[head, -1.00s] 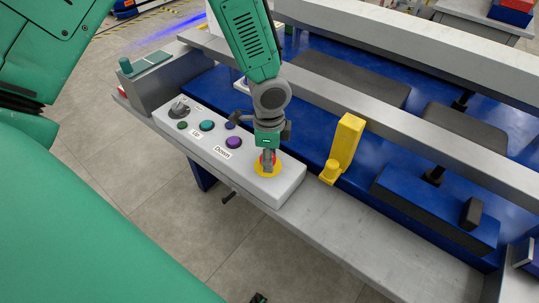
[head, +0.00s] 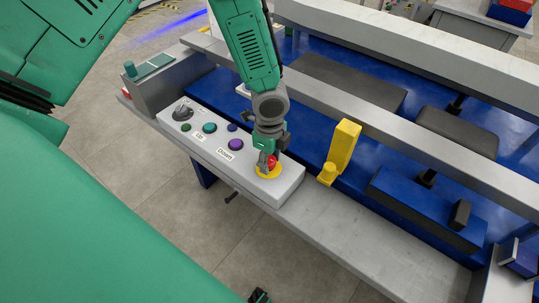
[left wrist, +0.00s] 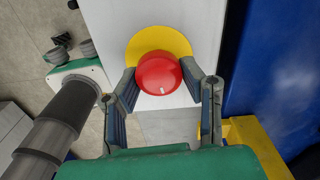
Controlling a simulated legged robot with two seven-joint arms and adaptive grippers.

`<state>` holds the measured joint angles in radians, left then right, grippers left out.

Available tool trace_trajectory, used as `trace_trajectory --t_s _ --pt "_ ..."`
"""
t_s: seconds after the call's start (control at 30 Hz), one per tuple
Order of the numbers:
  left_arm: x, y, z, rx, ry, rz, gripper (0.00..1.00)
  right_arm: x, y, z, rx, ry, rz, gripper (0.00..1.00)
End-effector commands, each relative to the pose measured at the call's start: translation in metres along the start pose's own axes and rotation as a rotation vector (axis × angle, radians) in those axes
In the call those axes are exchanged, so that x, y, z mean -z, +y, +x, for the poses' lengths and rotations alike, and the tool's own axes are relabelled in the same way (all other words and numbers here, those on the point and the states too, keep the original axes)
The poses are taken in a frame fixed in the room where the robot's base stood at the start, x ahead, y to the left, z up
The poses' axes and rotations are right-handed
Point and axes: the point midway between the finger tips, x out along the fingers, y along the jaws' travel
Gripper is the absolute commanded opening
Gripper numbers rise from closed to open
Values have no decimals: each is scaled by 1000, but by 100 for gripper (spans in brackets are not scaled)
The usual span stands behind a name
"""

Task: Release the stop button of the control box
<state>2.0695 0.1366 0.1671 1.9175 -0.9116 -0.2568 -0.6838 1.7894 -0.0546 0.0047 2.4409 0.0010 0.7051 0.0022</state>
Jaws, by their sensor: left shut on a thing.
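The control box (head: 287,186) is a light grey panel on the front rail of the blue lift cart. Its red stop button (head: 272,162) sits on a yellow disc (head: 267,173) at the panel's near right end. My left gripper (head: 266,166) reaches down from above and is shut on the stop button. In the left wrist view the round red button (left wrist: 158,74) lies between the two fingertips, against its lower sides, with the yellow disc (left wrist: 150,43) behind it. My right gripper is not clearly seen.
A purple button (head: 236,144), a teal button (head: 210,128) and a black knob (head: 182,112) sit farther along the panel. A yellow post (head: 344,147) stands to the right of the box. The grey rail (head: 370,235) beyond is clear.

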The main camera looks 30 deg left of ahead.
Motion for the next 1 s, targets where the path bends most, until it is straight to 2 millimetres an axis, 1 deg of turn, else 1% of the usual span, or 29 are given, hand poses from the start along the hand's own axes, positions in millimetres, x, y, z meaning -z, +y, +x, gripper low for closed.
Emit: trace_trajectory --t_s 0.03,0.3,0.47,0.9,0.93,0.97,1.0 --pt "0 -3 -2 7 1 20 8 0 0 -4 0 0 0 40" --pt "0 -3 -2 6 1 134 8 1 0 -14 0 0 0 40" --pt "0 -3 -1 7 2 133 8 1 0 -13 0 0 0 40" --pt "1 -3 -8 8 2 133 8 1 0 -22 0 0 0 40" --pt "1 -3 -7 8 2 133 46 1 0 -21 0 0 0 40" --pt "1 -3 -7 7 2 133 56 1 0 -20 0 0 0 40" --pt "1 -2 -6 6 2 133 60 1 0 -20 0 0 0 40"
